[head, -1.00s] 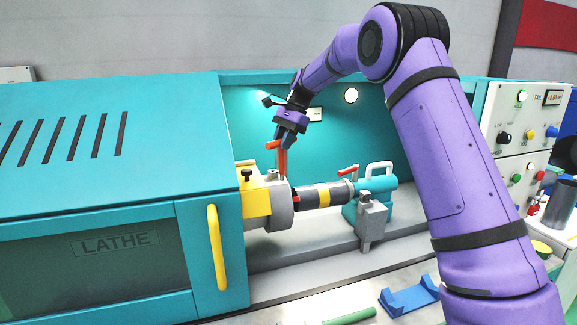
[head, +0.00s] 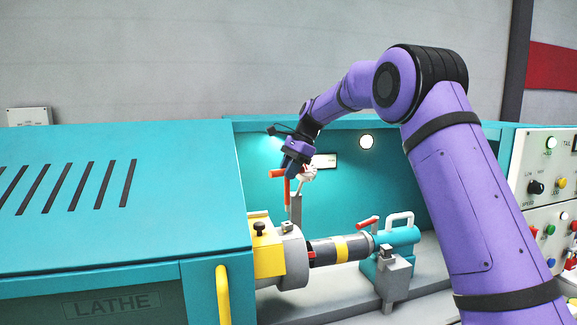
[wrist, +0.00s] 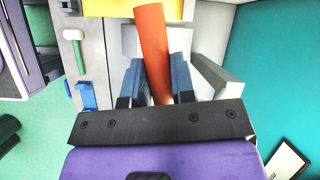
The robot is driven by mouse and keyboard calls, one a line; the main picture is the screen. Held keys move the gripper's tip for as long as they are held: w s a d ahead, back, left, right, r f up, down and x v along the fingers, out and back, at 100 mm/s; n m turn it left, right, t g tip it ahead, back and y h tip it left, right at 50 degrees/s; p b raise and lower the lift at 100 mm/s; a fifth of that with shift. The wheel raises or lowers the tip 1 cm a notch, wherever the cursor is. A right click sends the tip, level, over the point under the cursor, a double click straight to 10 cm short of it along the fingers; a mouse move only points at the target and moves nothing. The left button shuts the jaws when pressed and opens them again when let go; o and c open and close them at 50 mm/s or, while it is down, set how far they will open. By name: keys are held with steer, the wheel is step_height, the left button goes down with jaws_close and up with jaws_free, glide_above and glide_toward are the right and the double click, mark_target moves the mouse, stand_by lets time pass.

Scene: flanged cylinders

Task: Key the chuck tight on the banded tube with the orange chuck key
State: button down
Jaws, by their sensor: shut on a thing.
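My gripper (head: 291,164) is shut on the orange chuck key (head: 286,189) above the chuck. In the wrist view the orange key (wrist: 153,50) stands between the two blue fingers. A grey shank hangs below the orange part, its lower end close to the chuck's top; I cannot tell whether it touches. The grey chuck (head: 292,258) sits beside a yellow block. The banded tube (head: 325,252), dark with a yellow band, lies level from the chuck's jaws to the teal tailstock (head: 398,238).
The teal lathe cover (head: 120,190) and its yellow handle (head: 222,293) stand left of the chuck. The tailstock's red lever (head: 368,222) stands to the right. In the wrist view a green rod (wrist: 77,55) and blue cradle (wrist: 87,96) lie off to the left.

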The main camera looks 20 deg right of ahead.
steer(key=shift+f, duration=2.9)
stand_by(1.4)
steer(key=shift+s+f+m+t+h, duration=0.15)
steer(key=shift+m+t, duration=0.45)
steer(key=shift+m, duration=0.75)
steer(key=shift+w+m+t+h, duration=0.15)
steer(key=shift+m+t, duration=0.45)
steer(key=shift+m, duration=0.75)
